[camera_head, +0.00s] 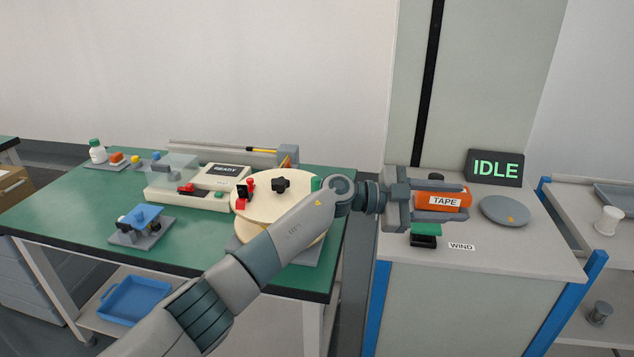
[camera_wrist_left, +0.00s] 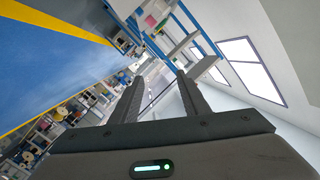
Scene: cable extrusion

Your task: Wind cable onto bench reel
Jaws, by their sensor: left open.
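The bench reel (camera_head: 252,207), a large cream disc with a black knob on top (camera_head: 281,185), stands on the green bench, partly hidden by my left arm. Red clips (camera_head: 241,204) sit at its left edge. My left gripper (camera_head: 460,202) is beyond the reel to the right, over the grey cabinet top. In the head view its fingers overlap an orange cylinder labelled TAPE (camera_head: 446,200). In the left wrist view the gripper (camera_wrist_left: 160,78) is open with nothing between its fingers. A green button (camera_head: 426,229) by a WIND label is just below it. I cannot make out a cable. My right gripper is not in view.
An IDLE display (camera_head: 495,168) and a grey disc (camera_head: 505,211) are on the cabinet top. A READY unit (camera_head: 226,174) and a blue-topped fixture (camera_head: 141,217) are on the bench. A shelf with a white spool (camera_head: 608,219) is at the right.

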